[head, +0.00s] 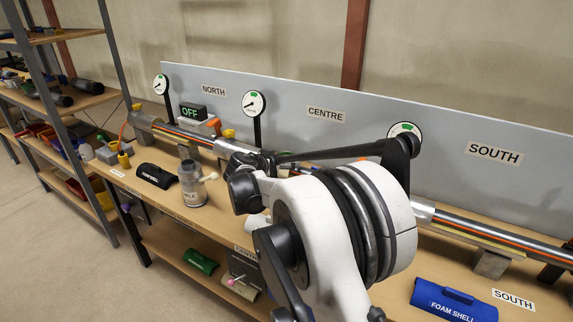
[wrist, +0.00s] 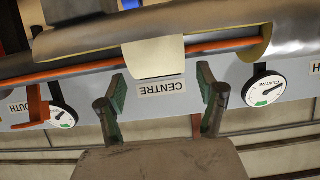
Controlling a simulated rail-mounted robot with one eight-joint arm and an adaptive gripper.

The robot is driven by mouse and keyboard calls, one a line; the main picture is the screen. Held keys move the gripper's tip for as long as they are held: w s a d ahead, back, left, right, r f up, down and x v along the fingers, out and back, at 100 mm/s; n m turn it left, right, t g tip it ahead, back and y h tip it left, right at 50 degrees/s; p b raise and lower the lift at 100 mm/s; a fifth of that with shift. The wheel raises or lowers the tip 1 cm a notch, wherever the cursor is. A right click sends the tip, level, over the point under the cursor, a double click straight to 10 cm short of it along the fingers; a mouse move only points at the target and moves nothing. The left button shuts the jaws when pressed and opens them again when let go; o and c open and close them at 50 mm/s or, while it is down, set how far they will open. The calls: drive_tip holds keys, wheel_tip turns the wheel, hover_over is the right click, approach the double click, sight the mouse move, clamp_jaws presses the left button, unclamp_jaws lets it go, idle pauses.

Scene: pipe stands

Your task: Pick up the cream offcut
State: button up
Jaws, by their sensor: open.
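A cream, squarish piece, which looks like the cream offcut (wrist: 153,57), shows in the wrist view against the pipe (wrist: 80,62), crossing its orange stripe. My gripper (wrist: 161,92) is open in the wrist view, with one green-padded finger on each side of the piece's line. The piece lies beyond the fingertips, and a clear gap shows between it and each finger. I cannot tell its exact distance. In the head view my arm covers the middle of the pipe, and I cannot make out the offcut there.
A grey backboard (head: 270,108) with gauges stands behind the pipe. On the bench are a labelled grey container (head: 192,185), a black shell (head: 155,176) and a blue foam shell (head: 453,300). Shelving (head: 75,100) stands at the left. Front bench space is partly clear.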

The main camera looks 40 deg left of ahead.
drive_tip(key=x, duration=0.4)
drive_tip(key=shift+r, duration=0.15)
drive_tip(key=c, duration=0.9)
drive_tip(key=shift+r, duration=0.1)
